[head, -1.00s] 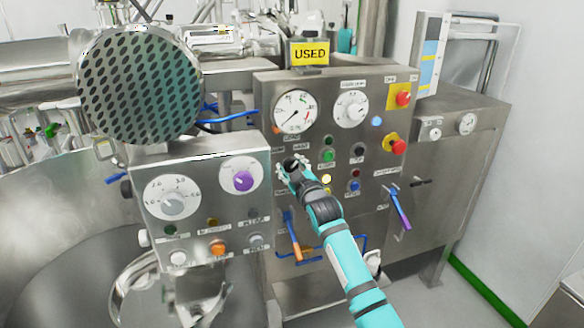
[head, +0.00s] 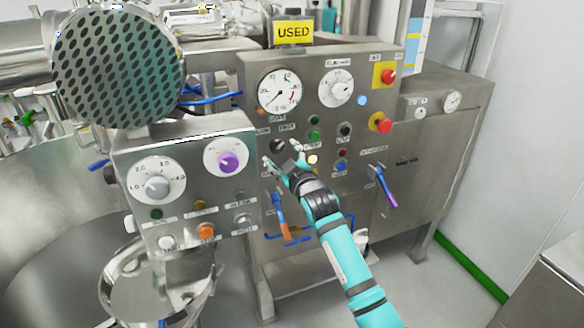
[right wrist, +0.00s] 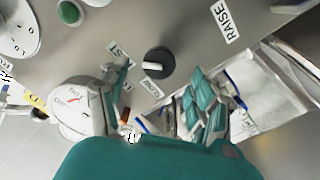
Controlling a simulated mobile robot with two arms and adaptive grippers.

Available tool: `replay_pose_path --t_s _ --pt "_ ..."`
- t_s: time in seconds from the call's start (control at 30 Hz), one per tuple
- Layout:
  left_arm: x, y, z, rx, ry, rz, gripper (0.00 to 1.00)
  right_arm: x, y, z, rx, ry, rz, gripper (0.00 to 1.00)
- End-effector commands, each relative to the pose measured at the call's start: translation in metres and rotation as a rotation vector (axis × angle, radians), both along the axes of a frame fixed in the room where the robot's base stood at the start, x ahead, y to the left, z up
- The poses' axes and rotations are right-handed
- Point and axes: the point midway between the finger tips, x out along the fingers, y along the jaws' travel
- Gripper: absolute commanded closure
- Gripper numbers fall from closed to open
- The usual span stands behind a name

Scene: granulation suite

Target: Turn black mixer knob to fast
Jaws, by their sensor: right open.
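The black mixer knob (head: 278,146) sits on the steel panel below the white dial gauge. In the right wrist view the knob (right wrist: 158,62) is round, with a white pointer mark reaching toward the left of the picture. The FAST label (right wrist: 120,52) is to its upper left and the SLOW label (right wrist: 152,89) is just below it. My right gripper (head: 282,156) is open and empty, its fingers spread just in front of and below the knob. No contact is visible. My left gripper is not in view.
A nearer control box (head: 190,185) with two dials stands at left. A purple-handled lever (head: 386,190) and an orange-handled lever (head: 281,220) stick out below.

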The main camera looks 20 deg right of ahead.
Motion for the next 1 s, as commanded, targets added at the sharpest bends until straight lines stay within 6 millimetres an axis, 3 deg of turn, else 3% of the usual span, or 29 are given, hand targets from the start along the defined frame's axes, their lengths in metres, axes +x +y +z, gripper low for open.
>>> replay_pose_path --t_s 0.2,0.4,1.0 --pt "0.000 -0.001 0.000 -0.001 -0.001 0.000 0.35 -0.047 -0.002 -0.001 -0.001 0.001 0.001 0.35" --pt "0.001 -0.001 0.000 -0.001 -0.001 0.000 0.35 -0.071 -0.003 0.000 0.000 0.000 0.000 0.35" --pt "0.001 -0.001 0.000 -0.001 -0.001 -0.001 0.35 -0.079 -0.002 -0.006 0.005 0.017 0.000 0.35"
